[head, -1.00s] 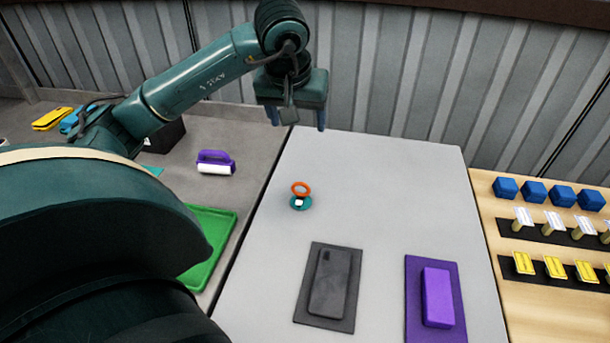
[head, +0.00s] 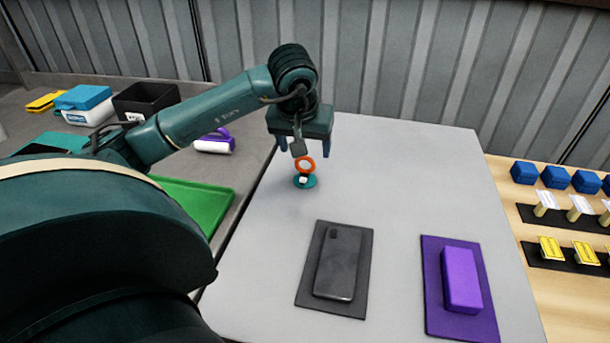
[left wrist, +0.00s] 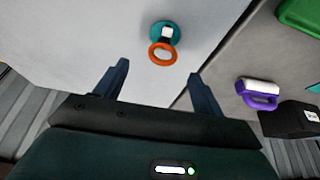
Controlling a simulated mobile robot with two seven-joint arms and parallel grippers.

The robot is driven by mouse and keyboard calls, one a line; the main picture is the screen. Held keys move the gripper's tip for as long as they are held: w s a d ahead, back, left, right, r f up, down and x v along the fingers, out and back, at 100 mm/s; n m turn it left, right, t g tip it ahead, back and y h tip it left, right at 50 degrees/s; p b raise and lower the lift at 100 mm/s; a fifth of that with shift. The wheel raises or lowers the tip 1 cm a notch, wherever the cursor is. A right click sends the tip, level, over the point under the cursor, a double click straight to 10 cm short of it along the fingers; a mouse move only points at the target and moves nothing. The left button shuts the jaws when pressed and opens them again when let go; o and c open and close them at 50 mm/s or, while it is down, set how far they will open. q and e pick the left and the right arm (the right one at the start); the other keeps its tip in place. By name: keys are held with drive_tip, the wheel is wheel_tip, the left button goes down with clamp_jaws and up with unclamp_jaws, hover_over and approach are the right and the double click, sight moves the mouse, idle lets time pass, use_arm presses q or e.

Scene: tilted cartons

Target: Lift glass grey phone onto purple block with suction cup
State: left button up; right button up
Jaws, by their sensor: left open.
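The grey phone (head: 338,262) lies flat on a dark grey mat (head: 359,290) on the light grey table. The purple block (head: 461,279) lies on a purple mat (head: 434,290) to its right. The suction cup (head: 304,177), with a teal base and an orange ring handle, stands on the table behind the phone. It also shows in the left wrist view (left wrist: 163,46). My left gripper (head: 309,148) is open and empty, close above and behind the orange ring; in the left wrist view the ring lies ahead of and between the fingertips (left wrist: 158,70). My right gripper is not in view.
On the left counter are a green tray (head: 205,215), a purple-handled roller (head: 215,141), a black bin (head: 146,100) and a blue-lidded box (head: 84,104). On the right, a wooden table (head: 545,230) holds blue boxes, stamps and yellow items. The table around the phone is clear.

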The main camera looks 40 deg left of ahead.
sight(306, 163)
use_arm(q)
drive_tip(key=x, duration=0.7)
drive_tip(key=shift+a+f, duration=0.2)
drive_tip(key=shift+f, duration=0.05)
drive_tip(key=c, duration=1.1)
